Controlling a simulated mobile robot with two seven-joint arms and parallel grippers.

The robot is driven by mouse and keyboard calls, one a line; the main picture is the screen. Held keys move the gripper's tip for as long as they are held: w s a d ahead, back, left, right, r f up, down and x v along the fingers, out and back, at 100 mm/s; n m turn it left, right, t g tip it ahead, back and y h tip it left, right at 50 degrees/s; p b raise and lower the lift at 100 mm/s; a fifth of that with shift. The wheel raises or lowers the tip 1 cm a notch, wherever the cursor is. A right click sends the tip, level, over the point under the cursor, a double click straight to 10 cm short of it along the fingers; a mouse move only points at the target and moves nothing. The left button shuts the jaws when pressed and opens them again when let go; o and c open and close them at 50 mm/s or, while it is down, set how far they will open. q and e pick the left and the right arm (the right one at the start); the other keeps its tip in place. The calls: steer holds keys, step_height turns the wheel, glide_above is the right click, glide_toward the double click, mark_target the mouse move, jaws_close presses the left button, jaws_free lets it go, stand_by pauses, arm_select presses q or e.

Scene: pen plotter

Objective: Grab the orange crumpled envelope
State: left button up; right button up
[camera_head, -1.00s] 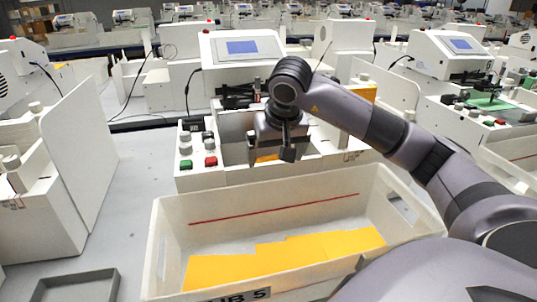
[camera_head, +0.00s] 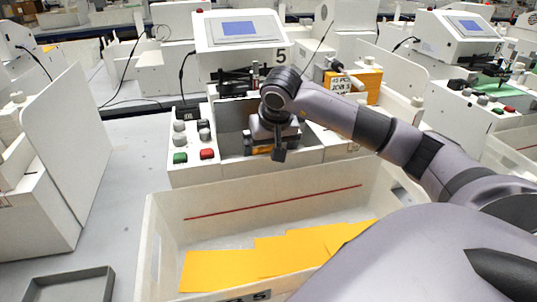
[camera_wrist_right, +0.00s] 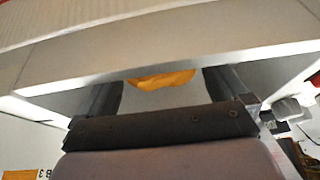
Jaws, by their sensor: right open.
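A small piece of the orange crumpled envelope (camera_head: 262,150) shows in the recess of the white plotter machine, partly hidden by my right gripper. It also shows in the right wrist view (camera_wrist_right: 162,79), ahead of the gripper and between its fingers, under a pale machine edge. My right gripper (camera_head: 277,151) is open and points down into the recess, close to the envelope. I cannot tell whether it touches the envelope. My left gripper is not in view.
A white bin (camera_head: 165,236) with several flat orange envelopes (camera_head: 290,252) stands in front of the machine. Red and green buttons (camera_head: 207,154) are left of the recess. An orange stack (camera_head: 366,86) stands behind my right arm. A grey tray (camera_head: 70,287) lies front left.

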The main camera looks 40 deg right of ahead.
steer(key=shift+w+d+f, duration=0.1)
steer(key=shift+w+f, duration=0.05)
steer(key=shift+f, duration=0.3)
steer(key=c, duration=0.8)
steer(key=shift+r, duration=0.1)
